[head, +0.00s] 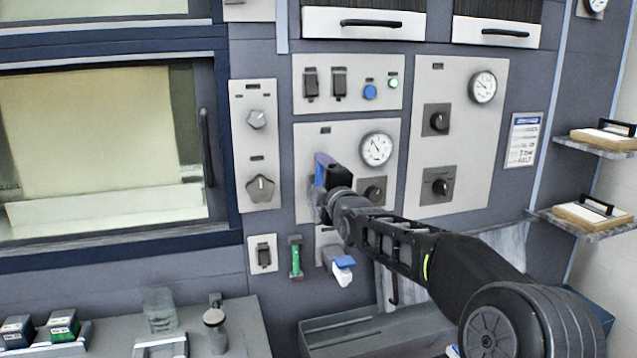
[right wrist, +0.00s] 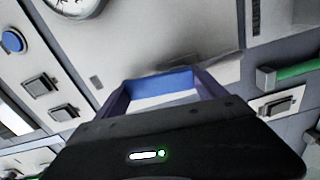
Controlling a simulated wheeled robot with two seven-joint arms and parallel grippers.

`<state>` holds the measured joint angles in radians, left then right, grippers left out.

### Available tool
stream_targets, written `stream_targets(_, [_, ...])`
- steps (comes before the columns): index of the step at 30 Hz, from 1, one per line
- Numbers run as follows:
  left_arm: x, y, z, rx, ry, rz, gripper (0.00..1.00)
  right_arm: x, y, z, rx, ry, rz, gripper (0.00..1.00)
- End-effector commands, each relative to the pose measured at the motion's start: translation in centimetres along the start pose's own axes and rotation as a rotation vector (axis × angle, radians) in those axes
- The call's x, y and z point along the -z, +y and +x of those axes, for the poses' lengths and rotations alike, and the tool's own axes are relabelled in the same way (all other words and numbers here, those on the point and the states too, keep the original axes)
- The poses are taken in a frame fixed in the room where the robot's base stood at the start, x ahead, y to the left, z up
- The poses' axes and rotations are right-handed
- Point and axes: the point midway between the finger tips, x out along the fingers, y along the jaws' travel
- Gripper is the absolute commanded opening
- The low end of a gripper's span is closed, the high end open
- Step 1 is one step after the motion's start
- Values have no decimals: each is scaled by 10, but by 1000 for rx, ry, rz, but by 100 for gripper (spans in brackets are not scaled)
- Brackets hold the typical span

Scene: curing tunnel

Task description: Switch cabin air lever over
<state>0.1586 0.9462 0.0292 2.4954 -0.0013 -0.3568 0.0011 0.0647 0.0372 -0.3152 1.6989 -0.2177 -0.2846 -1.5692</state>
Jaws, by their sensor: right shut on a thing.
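A blue lever handle (right wrist: 160,83) shows between the two purple-blue fingers of my right gripper (right wrist: 162,92) in the right wrist view. In the head view, my right gripper (head: 323,174) is at the left part of the panel with the round gauge, shut on the handle. The gripper hides most of the lever there, so its exact angle is hard to tell. No readable label shows beside it. My left gripper is not in view.
A gauge (head: 376,149) and a black knob (head: 372,191) sit right of the gripper. Below are a green handle (head: 296,257) and a blue-and-white fitting (head: 343,268). Switches and a blue button (head: 370,92) are above. A bench (head: 245,325) stands at lower left.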

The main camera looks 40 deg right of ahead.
Motion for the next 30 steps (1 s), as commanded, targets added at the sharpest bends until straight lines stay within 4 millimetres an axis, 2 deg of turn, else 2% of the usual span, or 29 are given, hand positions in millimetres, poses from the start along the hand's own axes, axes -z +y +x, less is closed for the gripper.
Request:
stream_targets(9, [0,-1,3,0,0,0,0,-1,-1,0,1,2,-111,8])
stream_targets(22, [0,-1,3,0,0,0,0,-1,-1,0,2,2,-126,8])
stream_targets(23, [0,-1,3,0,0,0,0,-1,-2,0,2,3,-126,82])
stream_targets(30, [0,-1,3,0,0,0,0,-1,-1,0,1,2,-123,100])
